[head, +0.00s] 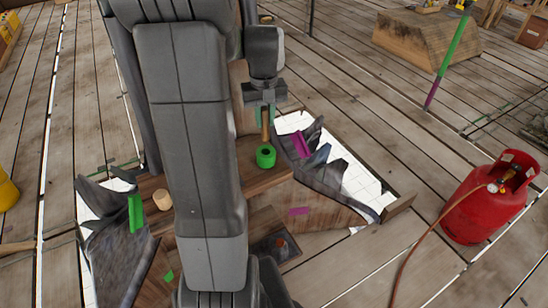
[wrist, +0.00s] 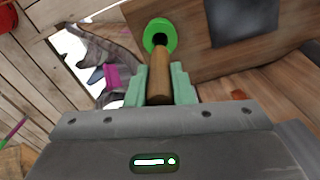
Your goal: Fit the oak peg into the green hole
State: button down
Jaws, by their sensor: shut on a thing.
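My gripper (head: 265,116) has pale green fingers and is shut on a brown wooden peg, the oak peg (head: 265,130). In the wrist view my gripper (wrist: 160,86) holds the peg (wrist: 159,84) between its fingers, pointing away toward the green ring. The green ring with the dark hole (head: 265,160) stands on a wooden block, just below and in front of the peg tip in the head view. In the wrist view the peg's far end overlaps the lower edge of the green ring (wrist: 168,28). The hole's dark opening still shows; I cannot tell whether the tip touches the ring.
A short pale wooden cylinder (head: 162,199) sits left of my arm. Torn dark sheets (head: 330,172) with magenta and green patches lie around the openings. A red gas cylinder (head: 487,203) with a hose stands at the right. A sloped wooden block (head: 428,42) is behind.

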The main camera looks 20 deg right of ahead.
aim_at(265, 140)
notch_tip(265, 140, down, 9)
jog(key=shift+f, duration=0.1)
dwell(0.3)
jog(key=shift+f, duration=0.15)
jog(key=c, duration=1.3)
grip_release()
notch_tip(265, 140, up, 12)
jog(key=shift+r, duration=0.15)
